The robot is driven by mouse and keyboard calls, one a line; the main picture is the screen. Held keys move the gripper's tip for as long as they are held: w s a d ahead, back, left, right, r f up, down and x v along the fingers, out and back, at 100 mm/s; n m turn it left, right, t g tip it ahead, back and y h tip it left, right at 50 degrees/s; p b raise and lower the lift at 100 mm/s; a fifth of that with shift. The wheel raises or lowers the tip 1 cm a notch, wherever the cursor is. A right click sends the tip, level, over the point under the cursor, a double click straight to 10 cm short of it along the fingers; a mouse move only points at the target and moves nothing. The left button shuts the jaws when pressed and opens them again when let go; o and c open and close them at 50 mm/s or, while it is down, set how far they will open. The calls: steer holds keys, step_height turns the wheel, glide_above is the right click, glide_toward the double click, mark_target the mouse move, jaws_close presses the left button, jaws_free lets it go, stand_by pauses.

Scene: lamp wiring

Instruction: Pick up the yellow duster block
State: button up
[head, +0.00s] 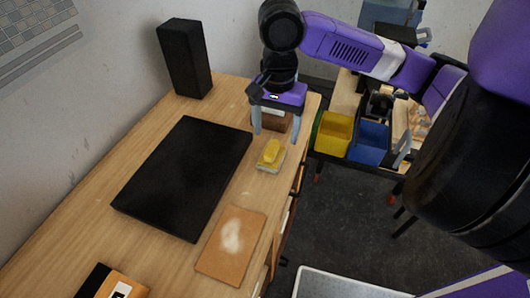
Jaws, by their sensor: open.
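The yellow duster block (272,151) sits on a small pale base or dish (266,164) near the right edge of the wooden desk. My gripper (272,138) points down just above and behind it in the head view. Its two grey-blue fingers are spread apart, with nothing between them that I can make out. Whether the fingertips are level with the block is hard to tell from this angle.
A black flat panel (185,178) lies left of the block. A brown board with a white powdery patch (231,246) lies nearer. A black speaker-like box (184,58) stands at the back. Yellow (335,133) and blue (369,142) bins are beyond the desk's right edge.

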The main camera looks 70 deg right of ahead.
mark_target(272, 147)
steer(key=f, duration=0.6)
steer(key=shift+w+a+f+b, duration=0.3)
steer(key=shift+w+f+b, duration=0.05)
steer(key=shift+c, duration=0.2)
steer(key=c, duration=1.4)
